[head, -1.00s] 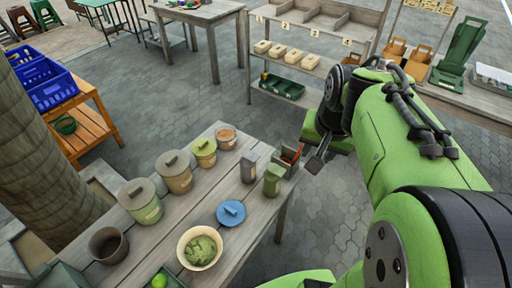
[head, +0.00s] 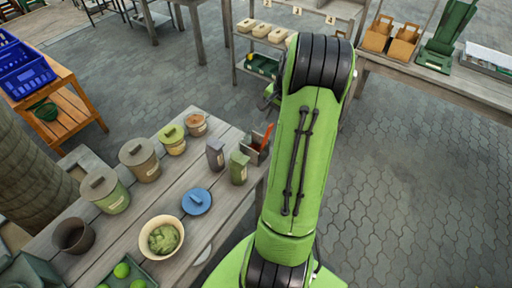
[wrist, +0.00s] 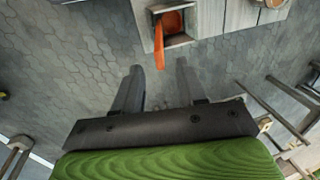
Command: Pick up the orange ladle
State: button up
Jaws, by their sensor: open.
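The orange ladle (head: 267,137) stands in a small dark holder (head: 254,154) at the right end of the grey wooden table; only its upper part shows in the head view. In the wrist view the ladle (wrist: 173,32) leans out of the square holder (wrist: 148,10) near the top, its orange end toward my gripper. My gripper (wrist: 157,84) is open and empty, its two fingers apart over the paved ground. The ladle is beyond the fingertips and not touching them. In the head view my arm hides the gripper.
Beside the holder stand a green canister (head: 239,168) and a grey canister (head: 215,154). The paved floor right of my arm is clear.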

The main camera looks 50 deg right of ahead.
aim_at(268, 137)
jog(key=b+x, duration=0.1)
jog(key=x, duration=0.8)
jog(key=shift+f, duration=0.15)
jog(key=shift+s, duration=0.1)
grip_shut()
